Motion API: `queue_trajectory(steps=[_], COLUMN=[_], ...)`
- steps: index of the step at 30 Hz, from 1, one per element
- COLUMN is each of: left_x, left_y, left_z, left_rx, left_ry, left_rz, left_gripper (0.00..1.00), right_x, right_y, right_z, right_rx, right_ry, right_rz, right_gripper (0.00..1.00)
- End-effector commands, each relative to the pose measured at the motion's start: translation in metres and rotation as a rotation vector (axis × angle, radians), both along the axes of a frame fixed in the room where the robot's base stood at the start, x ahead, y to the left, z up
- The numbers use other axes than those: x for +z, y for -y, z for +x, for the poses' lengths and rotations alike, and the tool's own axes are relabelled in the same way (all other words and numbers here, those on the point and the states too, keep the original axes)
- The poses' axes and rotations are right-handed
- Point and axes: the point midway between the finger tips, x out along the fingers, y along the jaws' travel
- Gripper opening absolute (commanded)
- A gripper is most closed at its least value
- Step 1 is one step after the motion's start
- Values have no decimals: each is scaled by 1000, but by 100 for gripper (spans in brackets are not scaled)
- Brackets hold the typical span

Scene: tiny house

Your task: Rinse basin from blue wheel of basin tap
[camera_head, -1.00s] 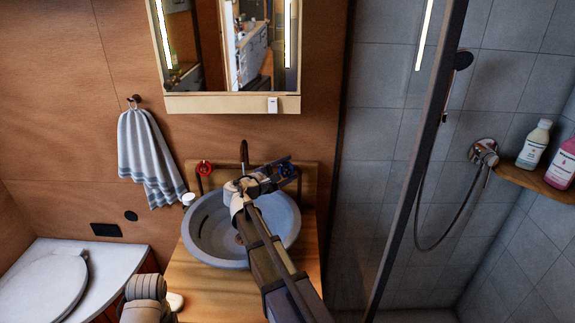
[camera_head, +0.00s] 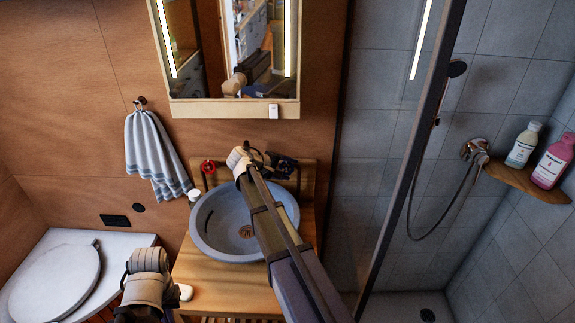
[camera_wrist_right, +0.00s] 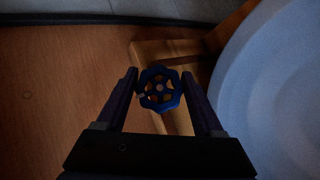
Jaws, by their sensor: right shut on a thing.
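The round grey basin (camera_head: 207,236) stands on a wooden counter in the head view, with its drain visible. My right arm crosses over its right side. The blue wheel (camera_wrist_right: 160,89) shows in the wrist view between the two fingers of my right gripper (camera_head: 284,165), which is shut on it. In the head view the gripper mostly hides this wheel. The red wheel (camera_head: 208,167) is behind the basin, to the left. The tap's spout is hidden behind my right arm. No running water can be made out. My left gripper is not seen; only part of the left arm shows.
A mirror cabinet (camera_head: 232,107) hangs above the basin. A striped towel (camera_head: 155,155) hangs to its left, above a toilet lid (camera_head: 55,285). A shower's edge post (camera_head: 412,180) stands right of the counter. A small white item (camera_head: 185,292) lies on the counter front.

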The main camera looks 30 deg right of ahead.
Motion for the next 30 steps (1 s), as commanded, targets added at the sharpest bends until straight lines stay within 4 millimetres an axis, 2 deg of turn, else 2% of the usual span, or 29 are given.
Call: queue_trajectory(steps=[6, 20, 21, 28, 30], left_x=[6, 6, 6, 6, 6], left_y=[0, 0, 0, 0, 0], left_z=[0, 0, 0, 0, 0], left_rx=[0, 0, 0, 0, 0], left_ry=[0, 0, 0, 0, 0], left_rz=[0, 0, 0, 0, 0], left_gripper=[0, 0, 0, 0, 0], right_x=[0, -1, -1, -1, -1], right_y=[-1, -1, -1, 0, 0], right_z=[-1, -1, -1, -1, -1], right_rx=[-21, -27, -27, -25, -25], right_ry=[22, 27, 27, 27, 27], right_rz=[39, 49, 49, 47, 46], right_gripper=[14, 14, 71, 97, 99])
